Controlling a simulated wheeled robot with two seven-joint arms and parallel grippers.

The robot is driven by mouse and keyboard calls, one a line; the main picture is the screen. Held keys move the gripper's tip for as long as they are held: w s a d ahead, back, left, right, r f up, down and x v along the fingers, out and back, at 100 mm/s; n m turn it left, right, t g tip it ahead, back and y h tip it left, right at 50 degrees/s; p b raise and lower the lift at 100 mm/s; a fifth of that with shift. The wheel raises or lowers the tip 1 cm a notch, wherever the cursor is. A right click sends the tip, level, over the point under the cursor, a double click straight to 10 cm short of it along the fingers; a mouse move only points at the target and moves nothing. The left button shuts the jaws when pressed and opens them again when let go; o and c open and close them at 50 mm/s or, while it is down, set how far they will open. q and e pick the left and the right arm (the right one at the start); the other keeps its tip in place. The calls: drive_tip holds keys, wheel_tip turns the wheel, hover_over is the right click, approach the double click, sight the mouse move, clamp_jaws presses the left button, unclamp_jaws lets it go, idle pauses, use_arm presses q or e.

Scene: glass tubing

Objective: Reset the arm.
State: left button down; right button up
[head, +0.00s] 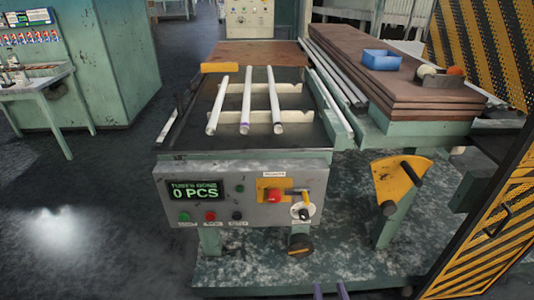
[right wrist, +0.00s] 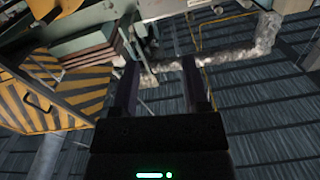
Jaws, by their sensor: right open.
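My right gripper (head: 330,291) shows only as two dark purple fingertips at the bottom edge of the head view, low in front of the machine. In the right wrist view its two fingers (right wrist: 161,84) stand apart with nothing between them, so it is open and empty. It touches nothing that I can see. My left gripper is not in view. Three white tubes (head: 246,100) lie side by side on pale notched supports (head: 291,88) in the machine's dark tray (head: 207,142), away from my right gripper.
A control panel (head: 240,198) reading 0 PCS, with a red knob (head: 274,195), faces me. Stacked brown boards (head: 375,65) with a blue box (head: 381,60) lie at the right. A yellow-black striped guard (head: 478,225) stands far right. Floor at the left (head: 90,230) is clear.

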drive_tip(key=w+d+r+n+g+y, duration=0.1)
drive_tip(key=d+n+y, duration=0.2)
drive_tip(key=d+n, duration=0.75)
drive_tip(key=s+d+f+m+g+h, duration=0.2)
drive_tip(key=s+d+f+g+h, duration=0.15)
drive_tip(key=s+d+f, duration=0.35)
drive_tip(key=s+d+f+m+g+h, duration=0.2)
drive_tip(key=s+d+f+g, duration=0.3)
drive_tip(key=f, duration=0.4)
drive_tip(key=s+d+f+g+h, duration=0.25)
drive_tip(key=s+d+g, duration=0.2)
drive_tip(key=s, duration=0.45)
drive_tip(key=s+d+f+g+h, duration=0.1)
drive_tip(key=s+d+f+g, duration=0.2)
drive_tip(key=s+d, duration=0.5)
drive_tip(key=s+a+f+m+y, duration=0.1)
drive_tip(key=s+a+f+y, duration=0.1)
drive_tip(key=a, duration=1.1)
drive_tip(key=s+a+f+m+g+y, duration=0.1)
drive_tip(key=s+a+f, duration=0.4)
drive_tip(key=a, duration=0.9)
drive_tip(key=shift+s+f+m+y, duration=0.25)
drive_tip(key=shift+m+y, duration=0.1)
drive_tip(key=shift+y, duration=0.35)
